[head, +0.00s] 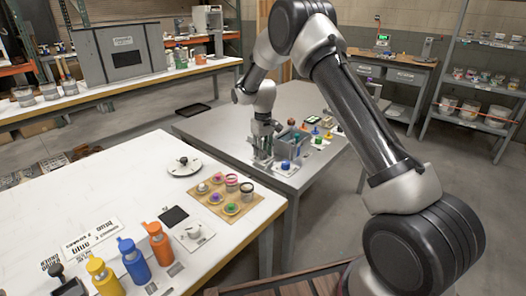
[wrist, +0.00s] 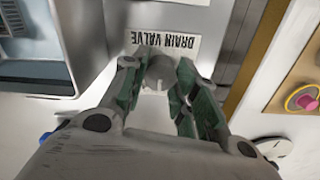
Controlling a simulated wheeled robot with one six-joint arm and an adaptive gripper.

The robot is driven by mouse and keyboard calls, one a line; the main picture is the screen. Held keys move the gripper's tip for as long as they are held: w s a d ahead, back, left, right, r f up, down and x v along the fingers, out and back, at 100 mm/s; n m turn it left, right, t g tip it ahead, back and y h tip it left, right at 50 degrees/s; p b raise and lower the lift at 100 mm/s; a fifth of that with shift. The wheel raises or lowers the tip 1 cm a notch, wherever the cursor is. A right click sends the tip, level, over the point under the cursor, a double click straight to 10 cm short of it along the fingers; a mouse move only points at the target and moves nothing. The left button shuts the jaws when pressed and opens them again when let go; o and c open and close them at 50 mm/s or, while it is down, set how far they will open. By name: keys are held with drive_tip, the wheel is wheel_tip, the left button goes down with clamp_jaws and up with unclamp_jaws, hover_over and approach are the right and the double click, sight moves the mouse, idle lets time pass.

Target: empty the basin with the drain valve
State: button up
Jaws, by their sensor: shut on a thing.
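A label reading DRAIN VALVE (wrist: 178,44) shows upside down in the wrist view. Just below it sits a grey round valve knob (wrist: 158,73) between my fingertips. My gripper (wrist: 156,76) is shut on this knob, with a green-padded finger at each side. In the head view my gripper (head: 263,153) reaches down onto the grey table, at the left end of the grey basin (head: 291,139). The basin also shows at the upper left of the wrist view (wrist: 68,62). The valve is hidden in the head view, and I cannot tell how far it is turned.
Several coloured knobs and pots stand around the basin, including a blue-topped one (head: 286,165) close by. The white table (head: 110,180) in front holds a brown board (head: 240,212) with small pots, and blue (head: 133,262), orange and yellow bottles. Shelves stand at the right.

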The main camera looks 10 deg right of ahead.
drive_tip(key=m, duration=0.4)
drive_tip(key=shift+m, duration=2.1)
drive_tip(key=o, duration=1)
wheel_tip(320, 180, up, 12)
drive_tip(key=shift+r, duration=0.1)
